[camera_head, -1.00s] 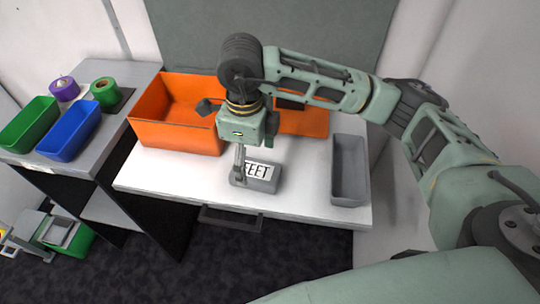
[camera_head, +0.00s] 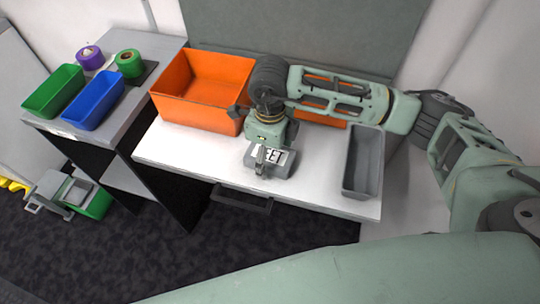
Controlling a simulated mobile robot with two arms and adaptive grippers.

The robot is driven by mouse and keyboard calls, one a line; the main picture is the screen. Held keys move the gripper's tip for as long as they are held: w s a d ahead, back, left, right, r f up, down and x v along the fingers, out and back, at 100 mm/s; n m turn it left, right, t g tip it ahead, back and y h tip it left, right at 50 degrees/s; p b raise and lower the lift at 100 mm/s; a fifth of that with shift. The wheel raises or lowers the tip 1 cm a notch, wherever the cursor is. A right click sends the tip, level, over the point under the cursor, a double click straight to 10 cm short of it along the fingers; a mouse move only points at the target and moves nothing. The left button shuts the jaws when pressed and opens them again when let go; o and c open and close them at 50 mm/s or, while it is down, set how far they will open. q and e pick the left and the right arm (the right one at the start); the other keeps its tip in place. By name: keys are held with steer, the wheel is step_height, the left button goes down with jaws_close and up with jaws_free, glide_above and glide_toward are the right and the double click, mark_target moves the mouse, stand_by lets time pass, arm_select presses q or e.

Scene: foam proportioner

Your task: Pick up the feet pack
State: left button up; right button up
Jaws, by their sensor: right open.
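The feet pack (camera_head: 285,168) is a small grey block with a white label, its black lettering partly hidden so that only the end of the word shows. It lies on the white table near the front edge. My right gripper (camera_head: 262,168) is open and points down at the left part of the pack, covering some of it. I cannot tell whether the fingers touch the pack. My left gripper is not in view.
An orange bin (camera_head: 203,92) stands at the table's back left, and another orange container (camera_head: 335,121) is partly behind my right arm. A grey tray (camera_head: 362,162) stands at the right. Green (camera_head: 55,92) and blue (camera_head: 94,102) bins sit on the side table.

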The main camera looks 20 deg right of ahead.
steer(key=c, duration=1.3)
steer(key=shift+r, duration=0.1)
steer(key=shift+c, duration=0.2)
